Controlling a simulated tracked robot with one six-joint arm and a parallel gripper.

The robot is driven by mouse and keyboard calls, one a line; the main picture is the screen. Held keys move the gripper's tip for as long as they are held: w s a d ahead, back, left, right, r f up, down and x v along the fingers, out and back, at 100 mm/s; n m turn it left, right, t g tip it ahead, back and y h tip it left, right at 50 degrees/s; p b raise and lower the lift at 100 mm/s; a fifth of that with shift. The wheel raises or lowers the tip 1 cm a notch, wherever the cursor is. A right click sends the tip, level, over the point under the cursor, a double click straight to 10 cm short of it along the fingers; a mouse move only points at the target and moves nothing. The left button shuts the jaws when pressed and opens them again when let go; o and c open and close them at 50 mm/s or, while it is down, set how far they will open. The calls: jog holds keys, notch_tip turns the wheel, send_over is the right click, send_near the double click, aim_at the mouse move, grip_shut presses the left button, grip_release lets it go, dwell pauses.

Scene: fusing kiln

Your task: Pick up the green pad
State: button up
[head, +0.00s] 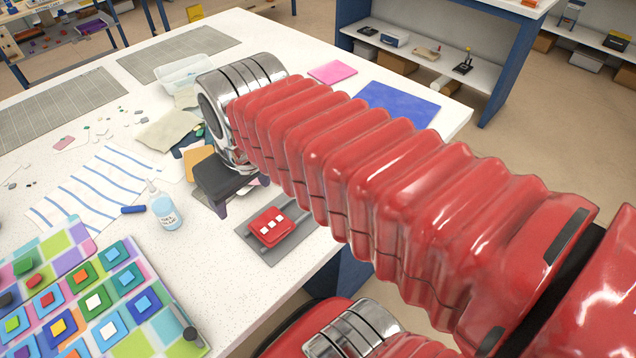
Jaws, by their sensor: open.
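My gripper (222,200) is dark and points down over the worktable (240,290), below the chrome wrist. It is open; only part of its fingers shows, and I see nothing held in it. Several coloured square pads lie on a patchwork mat (165,335) at lower left. Green ones among them include one with an orange centre (83,277) and one with a blue centre (127,281). A small plain green block (25,265) lies further left. I cannot tell which is the green pad. My gripper is apart from these, up and to their right.
A red pad with white squares (270,225) lies on a grey plate (283,246) right of my gripper. Cloth pieces (170,130) and a clear tub (180,75) lie behind. My arm hides the table's right part.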

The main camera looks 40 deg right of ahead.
jog(key=o, duration=0.3)
jog(key=w+d+g, duration=0.2)
jog(key=d, duration=0.7)
jog(key=shift+w+d+r+g, duration=0.3)
jog(key=shift+d, duration=0.1)
jog(key=d+n+g, duration=0.1)
jog(key=d, duration=0.8)
jog(key=shift+d+f+g+y, duration=0.3)
jog(key=shift+d+f+g, duration=0.05)
jog(key=shift+g, duration=0.05)
jog(key=shift+s+f, duration=0.1)
jog(key=shift+f, duration=0.05)
notch_tip(320, 180, down, 8)
jog(key=shift+f, duration=0.2)
jog(key=shift+s+a+f, duration=0.1)
jog(key=shift+f, duration=1.2)
jog(key=shift+a+f, duration=0.1)
jog(key=shift+f, duration=1.2)
jog(key=shift+c, duration=0.7)
